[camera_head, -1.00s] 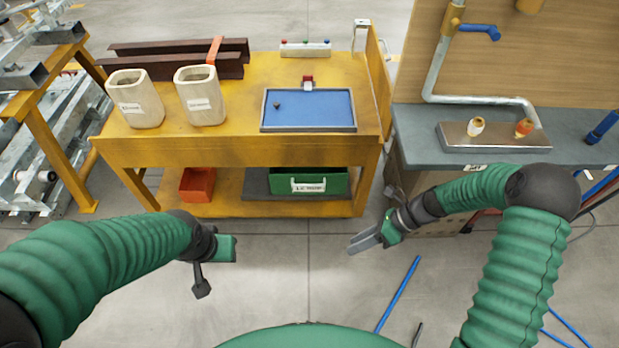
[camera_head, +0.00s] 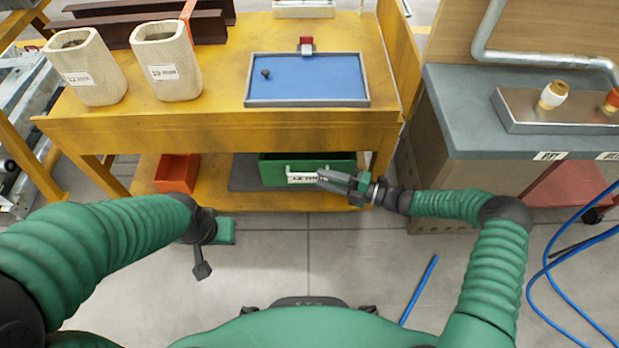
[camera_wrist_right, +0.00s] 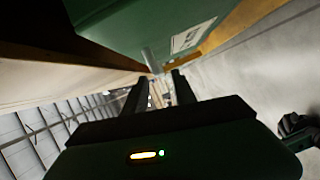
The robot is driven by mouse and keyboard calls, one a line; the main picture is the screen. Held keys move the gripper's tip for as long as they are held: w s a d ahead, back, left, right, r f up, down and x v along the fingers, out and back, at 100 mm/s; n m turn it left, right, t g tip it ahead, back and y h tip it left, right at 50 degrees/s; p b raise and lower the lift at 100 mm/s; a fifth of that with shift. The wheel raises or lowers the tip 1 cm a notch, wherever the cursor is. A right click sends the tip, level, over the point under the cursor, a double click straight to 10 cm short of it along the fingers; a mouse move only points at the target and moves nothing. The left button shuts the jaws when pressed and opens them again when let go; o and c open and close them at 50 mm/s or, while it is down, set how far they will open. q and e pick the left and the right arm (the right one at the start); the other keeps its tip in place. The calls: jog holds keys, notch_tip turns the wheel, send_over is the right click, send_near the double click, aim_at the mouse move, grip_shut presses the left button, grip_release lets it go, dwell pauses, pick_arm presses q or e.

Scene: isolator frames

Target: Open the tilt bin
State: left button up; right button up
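The green bin (camera_head: 278,171) sits on the lower shelf of the yellow workbench, with a white label on its front. In the right wrist view the bin (camera_wrist_right: 140,28) fills the top, with its label (camera_wrist_right: 192,36) and a short grey handle-like piece (camera_wrist_right: 153,60) at its edge. My right gripper (camera_head: 320,180) is in front of the bin's label and partly hides the front's right side. In the wrist view its two fingers (camera_wrist_right: 158,76) are apart, with the grey piece just beyond the tips; contact is unclear. My left gripper (camera_head: 226,231) is left of the bin, over the floor; its fingers are unclear.
An orange bin (camera_head: 177,172) stands left on the same shelf. The yellow bench top (camera_head: 222,100) overhangs the shelf and carries two beige containers and a blue tray (camera_head: 307,80). A grey-topped bench (camera_head: 455,110) stands at right. Floor in front is mostly clear, with blue rods or hoses at right.

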aim_at(309, 176)
jog(key=b+x, duration=0.1)
jog(key=x, duration=0.4)
jog(key=shift+f, duration=0.2)
jog(key=shift+w+a+r, duration=0.1)
jog(key=shift+a, duration=0.15)
grip_shut()
dwell(0.9)
